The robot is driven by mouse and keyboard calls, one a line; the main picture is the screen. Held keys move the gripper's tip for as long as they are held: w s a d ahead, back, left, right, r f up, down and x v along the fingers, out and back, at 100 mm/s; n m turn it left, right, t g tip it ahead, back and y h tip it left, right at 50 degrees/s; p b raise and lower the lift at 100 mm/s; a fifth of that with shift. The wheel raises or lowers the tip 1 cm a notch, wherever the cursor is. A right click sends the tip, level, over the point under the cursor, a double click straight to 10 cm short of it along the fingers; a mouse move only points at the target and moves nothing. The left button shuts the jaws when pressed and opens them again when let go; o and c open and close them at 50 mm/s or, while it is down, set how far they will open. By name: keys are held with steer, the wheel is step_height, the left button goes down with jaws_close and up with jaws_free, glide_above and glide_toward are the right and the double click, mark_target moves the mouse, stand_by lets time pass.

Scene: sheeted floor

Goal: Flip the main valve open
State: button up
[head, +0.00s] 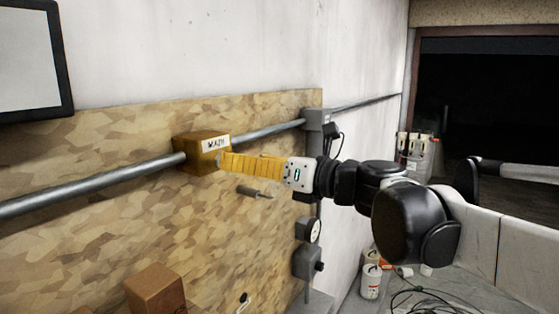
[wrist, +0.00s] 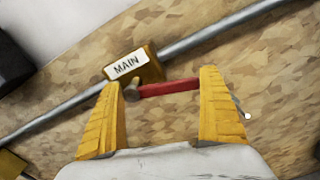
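The main valve is a yellow-brown box (head: 187,157) labelled MAIN, on a grey pipe along the wall board. It also shows at upper middle in the wrist view (wrist: 150,72). Its red handle (wrist: 170,88) sticks out to the right from a round pivot, at a shallow angle to the pipe; in the head view my gripper hides it. My gripper (head: 223,160) has yellow fingers reaching to the box's right side. In the wrist view the fingers (wrist: 160,80) are wide apart, with the handle between them. The handle's right end is close to the right finger; contact is unclear.
The pipe (head: 270,130) runs across the patterned board to a grey fitting (head: 318,119). A small grey rod (head: 255,192) sticks out below my gripper. A gauge (head: 313,230) and a brown box (head: 156,291) are lower down. Bottles and cables lie at right.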

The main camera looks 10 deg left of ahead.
steer(key=c, duration=0.7)
steer(key=shift+r+n, duration=0.3)
steer(key=shift+n, duration=0.6)
steer(key=shift+r+n, duration=0.25)
steer(key=shift+n, duration=0.65)
steer(key=o, duration=1.2)
steer(key=shift+c, duration=0.2)
steer(key=shift+d, duration=0.1)
steer(key=v, duration=1.2)
